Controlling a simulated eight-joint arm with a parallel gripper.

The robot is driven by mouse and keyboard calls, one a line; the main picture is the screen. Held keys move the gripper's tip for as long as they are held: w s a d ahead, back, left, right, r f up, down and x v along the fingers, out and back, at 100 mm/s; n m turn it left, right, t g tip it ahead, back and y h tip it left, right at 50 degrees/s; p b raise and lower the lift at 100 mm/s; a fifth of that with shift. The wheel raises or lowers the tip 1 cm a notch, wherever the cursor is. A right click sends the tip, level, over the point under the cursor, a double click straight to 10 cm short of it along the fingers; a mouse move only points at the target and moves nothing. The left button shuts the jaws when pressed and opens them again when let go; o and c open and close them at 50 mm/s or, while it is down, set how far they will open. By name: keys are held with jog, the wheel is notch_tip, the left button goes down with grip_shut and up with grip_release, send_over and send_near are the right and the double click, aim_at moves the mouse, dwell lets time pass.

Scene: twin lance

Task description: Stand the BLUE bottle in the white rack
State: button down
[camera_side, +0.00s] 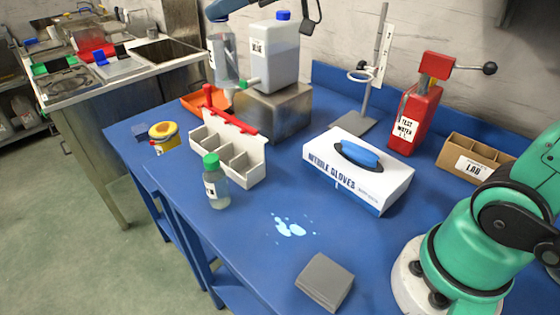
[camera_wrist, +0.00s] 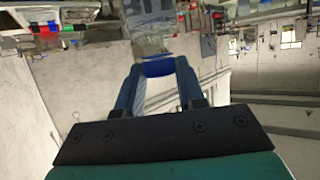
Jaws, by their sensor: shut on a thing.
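My gripper (camera_wrist: 158,72) is shut on the blue cap of the clear blue bottle (camera_side: 222,58).
A blue-capped jug (camera_side: 273,52) stands on a metal block (camera_side: 285,112) behind the rack. A glove box (camera_side: 358,170) is right. A pale spill (camera_side: 290,228) and grey block (camera_side: 325,281) lie in front.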

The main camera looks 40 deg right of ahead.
jog(key=w+d+r+m+t+h, duration=0.1)
jog(key=w+r+m+t+h, duration=0.2)
jog(key=w+m+h, duration=0.5)
jog(key=f, duration=0.8)
jog(key=w+f+n+y, duration=0.1)
jog(key=f, duration=0.7)
jog(key=f+n, duration=0.1)
jog(key=f, duration=0.7)
jog(key=shift+w+d+y, duration=0.1)
jog(key=shift+w+y, duration=0.3)
jog(key=shift+c, duration=2.3)
grip_release()
jog(key=shift+v, duration=2.85)
